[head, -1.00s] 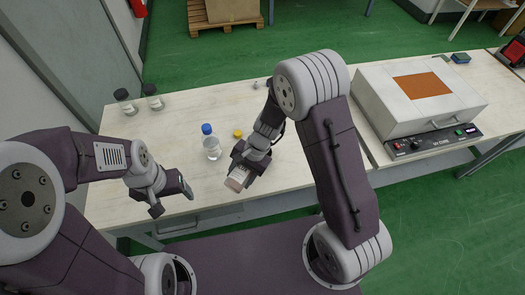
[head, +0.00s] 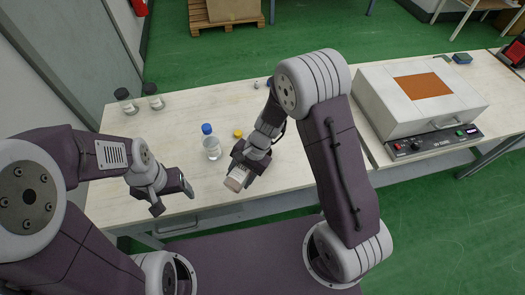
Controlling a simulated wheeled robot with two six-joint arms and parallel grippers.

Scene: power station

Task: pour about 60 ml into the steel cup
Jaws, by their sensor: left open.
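My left gripper (head: 172,198) is open and empty over the front left of the bench, its two fingers apart. My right gripper (head: 242,173) is closed around a pale, labelled container (head: 236,183) with a pinkish-brown end, held tilted near the front edge. I cannot tell what is in it. A clear bottle with a blue cap (head: 211,143) stands upright between the two grippers, touching neither. A small yellow cap-like thing (head: 238,133) lies to its right. A small grey thing (head: 256,85) shows behind my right arm. I cannot make out the steel cup for certain.
Two dark-capped jars (head: 124,101) stand at the back left of the bench (head: 185,115). A large white machine (head: 420,95) with an orange top panel stands at the right. The bench's back middle is mostly clear.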

